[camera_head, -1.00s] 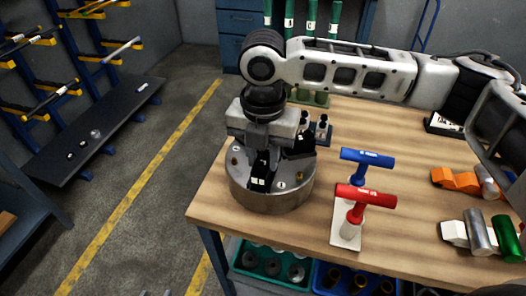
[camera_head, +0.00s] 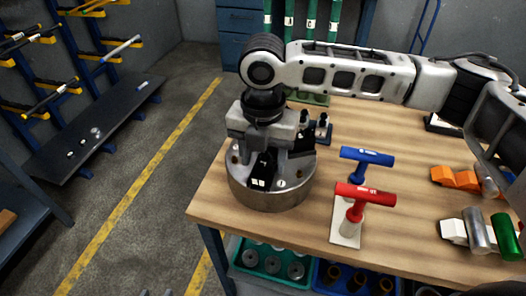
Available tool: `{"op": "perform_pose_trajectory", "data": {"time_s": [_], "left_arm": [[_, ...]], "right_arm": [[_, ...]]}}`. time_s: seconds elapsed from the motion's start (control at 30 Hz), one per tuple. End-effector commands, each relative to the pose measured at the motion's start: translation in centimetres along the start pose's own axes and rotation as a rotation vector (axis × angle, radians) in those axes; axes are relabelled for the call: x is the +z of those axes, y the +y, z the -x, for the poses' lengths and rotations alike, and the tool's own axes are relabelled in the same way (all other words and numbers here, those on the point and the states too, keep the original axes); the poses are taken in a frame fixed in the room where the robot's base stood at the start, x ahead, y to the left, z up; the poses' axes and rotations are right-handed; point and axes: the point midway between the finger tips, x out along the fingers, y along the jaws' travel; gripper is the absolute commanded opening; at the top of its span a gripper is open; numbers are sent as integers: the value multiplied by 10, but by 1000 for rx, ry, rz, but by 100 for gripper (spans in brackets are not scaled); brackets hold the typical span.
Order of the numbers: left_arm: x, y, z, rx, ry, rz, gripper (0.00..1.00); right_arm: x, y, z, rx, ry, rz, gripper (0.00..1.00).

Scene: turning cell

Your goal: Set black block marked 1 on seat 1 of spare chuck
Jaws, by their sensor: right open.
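The spare chuck (camera_head: 268,198), a round grey metal body, stands on the left front of the wooden bench. A black block (camera_head: 263,172) with small white marks on its front end sits on the chuck's top, toward the front; I cannot read its mark. A round pale mark (camera_head: 282,184) shows on the chuck beside it. My right gripper (camera_head: 262,158) points down over the chuck, open, with its fingers apart around the black block's rear. The gripper hides the back of the chuck, and I cannot tell whether the block is fully seated. My left gripper is not in view.
A blue T-handle key (camera_head: 367,157) and a red T-handle key (camera_head: 365,196) stand right of the chuck. Behind it is a dark holder (camera_head: 322,131). The bench's left edge is close to the chuck.

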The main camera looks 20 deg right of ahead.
Motion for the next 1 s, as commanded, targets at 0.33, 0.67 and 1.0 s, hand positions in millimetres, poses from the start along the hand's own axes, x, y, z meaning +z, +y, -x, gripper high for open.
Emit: {"op": "perform_pose_trajectory", "data": {"time_s": [0.33,0.67,1.0], "left_arm": [[16,-6,-9,-17,-12,-1,36],[16,-5,-9,-15,-10,-1,36],[15,-5,-9,-13,-8,0,36]], "right_arm": [[1,1,25,6,-3,0,52],[0,1,108,6,-4,0,52],[0,0,156,3,-1,0,52]]}}
